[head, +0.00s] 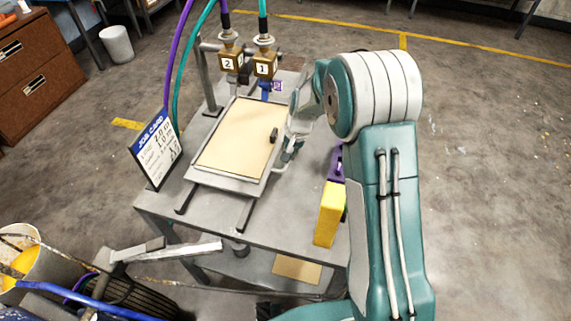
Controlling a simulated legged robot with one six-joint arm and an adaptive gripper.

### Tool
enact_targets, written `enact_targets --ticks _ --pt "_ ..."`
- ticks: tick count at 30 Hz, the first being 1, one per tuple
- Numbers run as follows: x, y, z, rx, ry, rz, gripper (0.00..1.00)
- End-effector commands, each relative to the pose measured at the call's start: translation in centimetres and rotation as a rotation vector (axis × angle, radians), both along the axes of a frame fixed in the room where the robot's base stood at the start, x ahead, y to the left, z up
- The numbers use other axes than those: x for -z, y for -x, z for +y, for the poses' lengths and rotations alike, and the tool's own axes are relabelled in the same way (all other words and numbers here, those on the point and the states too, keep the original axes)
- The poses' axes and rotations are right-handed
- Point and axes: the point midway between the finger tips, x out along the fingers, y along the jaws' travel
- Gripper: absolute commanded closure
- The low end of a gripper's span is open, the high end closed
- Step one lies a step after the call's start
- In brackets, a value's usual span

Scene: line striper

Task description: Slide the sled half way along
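The sled (222,180) is a flat grey tray bearing a tan sheet (235,140). It sits on two dark rails (245,214) on the grey work table, and the rail ends stick out at its near side. A small black knob (274,134) stands at the right part of the sled. My gripper (283,160) is low beside the sled's right edge, close to the knob. My arm partly hides it, and I cannot tell whether its fingers touch the sled or are open or shut.
Two brass valve heads marked 2 (229,62) and 1 (265,65), with hoses, hang over the sled's far end. A job card (157,150) stands at the left. A yellow block (329,214) with a purple part sits at the table's right. Buckets (22,255) are at lower left.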

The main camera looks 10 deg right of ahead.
Motion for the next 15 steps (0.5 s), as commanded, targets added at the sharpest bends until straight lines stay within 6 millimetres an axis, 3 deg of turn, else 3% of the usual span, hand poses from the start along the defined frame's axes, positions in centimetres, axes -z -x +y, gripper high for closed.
enact_targets --ticks 6,15 --pt "-0.1 -3.6 -1.5 0.001 0.001 -0.005 1.0" --pt "-0.2 -6.3 -2.5 0.0 0.0 -0.005 1.0"
